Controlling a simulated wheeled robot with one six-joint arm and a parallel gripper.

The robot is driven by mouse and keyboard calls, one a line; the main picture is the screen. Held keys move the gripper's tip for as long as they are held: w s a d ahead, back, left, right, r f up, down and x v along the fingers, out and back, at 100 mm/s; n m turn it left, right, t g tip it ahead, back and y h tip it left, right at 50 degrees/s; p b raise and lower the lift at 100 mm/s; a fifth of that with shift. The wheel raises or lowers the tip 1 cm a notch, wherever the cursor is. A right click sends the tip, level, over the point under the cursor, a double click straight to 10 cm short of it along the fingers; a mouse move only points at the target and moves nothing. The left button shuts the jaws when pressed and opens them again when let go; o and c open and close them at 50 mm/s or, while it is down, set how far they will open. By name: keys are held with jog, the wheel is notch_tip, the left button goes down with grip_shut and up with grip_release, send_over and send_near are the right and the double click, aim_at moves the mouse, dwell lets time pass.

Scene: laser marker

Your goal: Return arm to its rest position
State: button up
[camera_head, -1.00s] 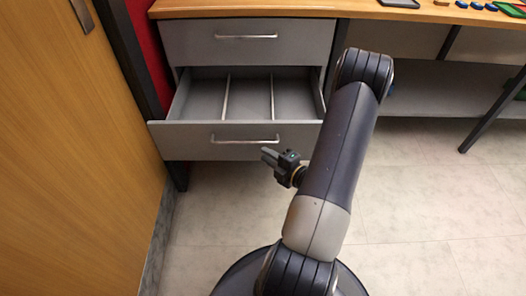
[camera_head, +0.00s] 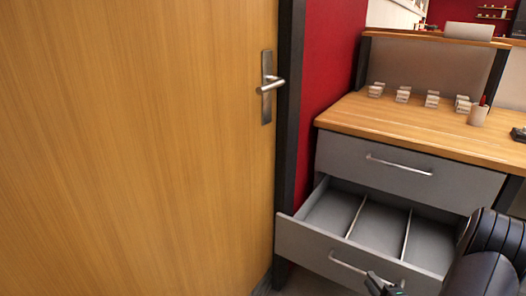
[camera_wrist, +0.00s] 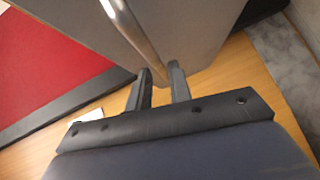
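My arm (camera_head: 485,262) is at the lower right of the head view, bent and cut off by the frame edge. My gripper (camera_head: 374,279) shows only in part there, close to the right end of the lower drawer's handle (camera_head: 350,265). In the wrist view its two fingers (camera_wrist: 160,70) stand apart with a gap between them, and nothing is clearly held. The metal handle (camera_wrist: 132,28) lies just beyond the fingertips; whether they touch cannot be told.
The lower drawer (camera_head: 320,248) is pulled open and empty, with two dividers. The upper drawer (camera_head: 400,172) is shut. A wooden door (camera_head: 140,150) fills the left. The worktop (camera_head: 430,128) holds white blocks (camera_head: 402,94) and a cup (camera_head: 478,115).

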jog(key=x, duration=0.4)
jog(key=shift+w+d, duration=0.1)
jog(key=shift+r, duration=0.1)
